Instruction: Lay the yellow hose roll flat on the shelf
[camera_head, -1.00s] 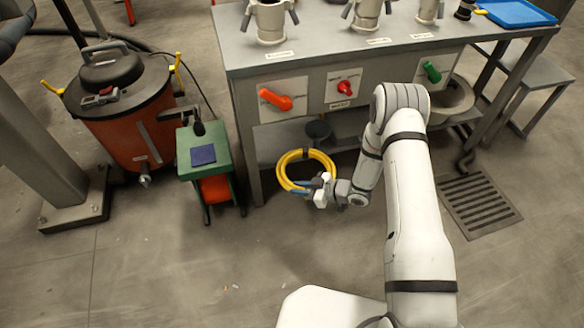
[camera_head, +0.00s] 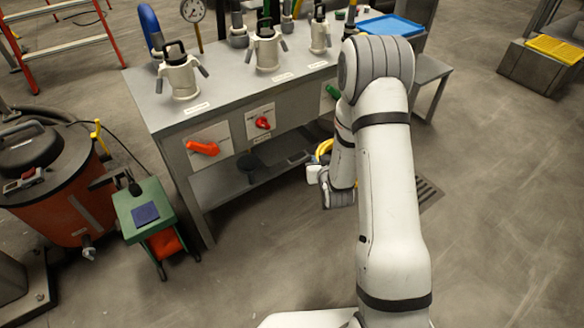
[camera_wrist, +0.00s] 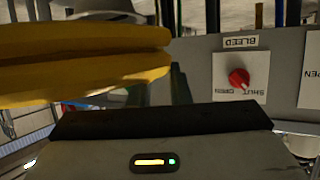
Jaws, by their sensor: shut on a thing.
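The yellow hose roll (camera_head: 323,148) shows as a small curved piece beside my arm in the head view; the arm hides the rest. In the wrist view the hose roll (camera_wrist: 85,65) fills the upper left as thick yellow bands close to the camera. My gripper (camera_head: 319,165) is shut on the hose roll and holds it off the floor at the front of the bench. The grey lower shelf (camera_head: 222,186) lies under the bench, left of my gripper. Its right part is hidden behind my arm.
A dark round object (camera_head: 248,168) stands on the shelf. The bench front carries an orange handle (camera_head: 203,148), a red knob (camera_head: 262,123) and a green handle (camera_head: 333,91). A green stand (camera_head: 145,213) and an orange vacuum (camera_head: 60,190) are to the left.

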